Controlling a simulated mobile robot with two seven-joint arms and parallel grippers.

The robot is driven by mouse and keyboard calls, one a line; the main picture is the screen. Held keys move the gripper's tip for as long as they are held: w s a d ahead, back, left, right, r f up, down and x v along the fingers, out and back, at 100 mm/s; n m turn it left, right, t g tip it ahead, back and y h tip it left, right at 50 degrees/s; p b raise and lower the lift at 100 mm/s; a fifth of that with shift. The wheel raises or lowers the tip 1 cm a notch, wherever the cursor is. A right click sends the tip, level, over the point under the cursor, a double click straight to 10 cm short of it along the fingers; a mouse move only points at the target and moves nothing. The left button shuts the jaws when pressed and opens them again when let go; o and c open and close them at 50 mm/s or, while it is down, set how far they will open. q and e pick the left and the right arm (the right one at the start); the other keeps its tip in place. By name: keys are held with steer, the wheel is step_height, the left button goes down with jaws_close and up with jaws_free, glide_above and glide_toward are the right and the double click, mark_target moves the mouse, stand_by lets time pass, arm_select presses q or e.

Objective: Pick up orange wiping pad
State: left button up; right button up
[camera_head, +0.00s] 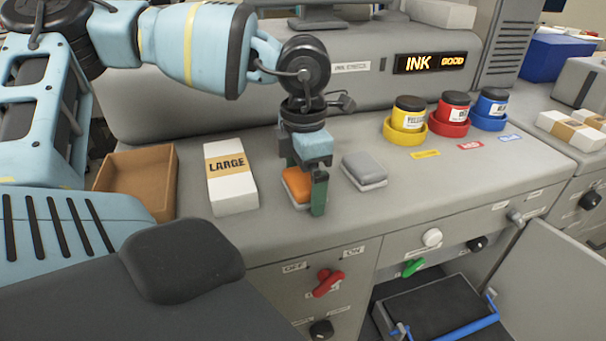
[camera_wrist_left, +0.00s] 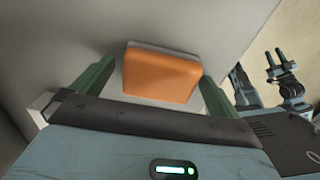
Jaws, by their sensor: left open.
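The orange wiping pad (camera_head: 297,184) lies on the grey counter in the head view, partly hidden behind my left gripper. My left gripper (camera_head: 303,190) points down over it with green fingers. In the left wrist view, the orange pad (camera_wrist_left: 162,73), with a pale edge behind it, sits between the two open fingers (camera_wrist_left: 155,85). One finger is on each side of the pad, and I cannot tell whether they touch it. My right gripper (camera_wrist_left: 280,62) appears at the right of the left wrist view, with its two fingers apart.
A grey pad (camera_head: 364,169) lies just right of the orange one. A white box marked LARGE (camera_head: 231,190) and a brown tray (camera_head: 136,183) stand to the left. Yellow (camera_head: 405,121), red (camera_head: 451,114) and blue (camera_head: 490,109) ink jars stand further right. The counter's front edge is close.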

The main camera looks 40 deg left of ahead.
mark_target(305, 177)
arm_select(q)
steer(key=c, duration=1)
steer(key=shift+c, duration=0.2)
arm_select(e)
steer(key=shift+s, duration=0.15)
arm_select(q)
steer(key=shift+r, duration=0.1)
arm_select(e)
steer(key=shift+a, duration=0.1)
arm_select(q)
steer(key=shift+w+r, duration=0.1)
steer(key=shift+r, duration=0.6)
step_height(305, 177, up, 2)
steer(key=shift+b, duration=0.45)
steer(key=s+d+r+b, duration=0.1)
steer(key=s+d+b, duration=0.2)
steer(key=d, duration=1.2)
steer(key=shift+s+d+r+b, duration=0.2)
steer(key=shift+s+b, duration=0.15)
steer(key=shift+s, duration=0.6)
arm_select(e)
step_height(305, 177, down, 6)
steer(key=s+g, duration=0.1)
steer(key=s, duration=0.2)
steer(key=shift+r, duration=0.2)
steer(key=shift+a, duration=0.15)
